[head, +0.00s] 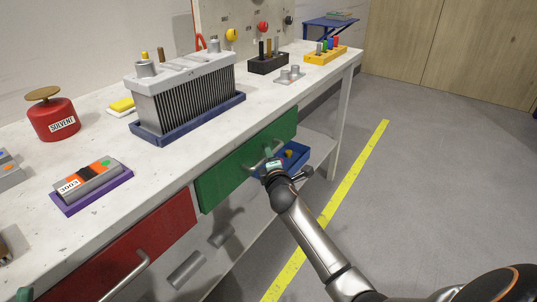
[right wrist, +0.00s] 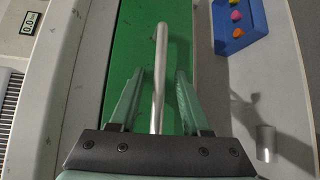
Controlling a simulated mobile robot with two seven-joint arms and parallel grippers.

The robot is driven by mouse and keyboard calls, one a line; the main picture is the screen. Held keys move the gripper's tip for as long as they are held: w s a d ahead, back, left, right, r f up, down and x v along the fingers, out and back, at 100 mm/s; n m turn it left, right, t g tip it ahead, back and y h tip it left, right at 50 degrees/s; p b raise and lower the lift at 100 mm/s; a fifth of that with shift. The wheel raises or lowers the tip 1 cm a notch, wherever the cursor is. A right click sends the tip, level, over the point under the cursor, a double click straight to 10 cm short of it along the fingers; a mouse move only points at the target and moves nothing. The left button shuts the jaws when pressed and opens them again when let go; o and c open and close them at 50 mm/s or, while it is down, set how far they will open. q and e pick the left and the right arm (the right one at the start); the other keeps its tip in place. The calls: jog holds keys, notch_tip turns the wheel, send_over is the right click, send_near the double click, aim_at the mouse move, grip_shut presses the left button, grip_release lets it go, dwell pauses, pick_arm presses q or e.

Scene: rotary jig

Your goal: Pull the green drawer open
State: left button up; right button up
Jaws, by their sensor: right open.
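The green drawer (head: 230,172) sits under the front edge of the white workbench, and its front looks flush with the bench. It fills the middle of the right wrist view (right wrist: 133,50). Its metal handle (right wrist: 159,65) is a straight bar there. My right gripper (right wrist: 158,80) is open, with one green finger on each side of the bar and a gap to both. In the head view my right gripper (head: 273,165) is at the handle and hides part of it.
A red drawer (head: 150,235) with a metal handle (head: 128,276) is to the left. A blue bin (head: 297,155) with small coloured pieces stands on the lower shelf beside my right gripper. The workbench (head: 200,150) carries several items. The floor (head: 430,180) to the right is clear.

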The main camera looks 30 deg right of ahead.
jog(key=shift+w, duration=0.1)
jog(key=shift+c, duration=0.4)
grip_shut()
dwell(1.1)
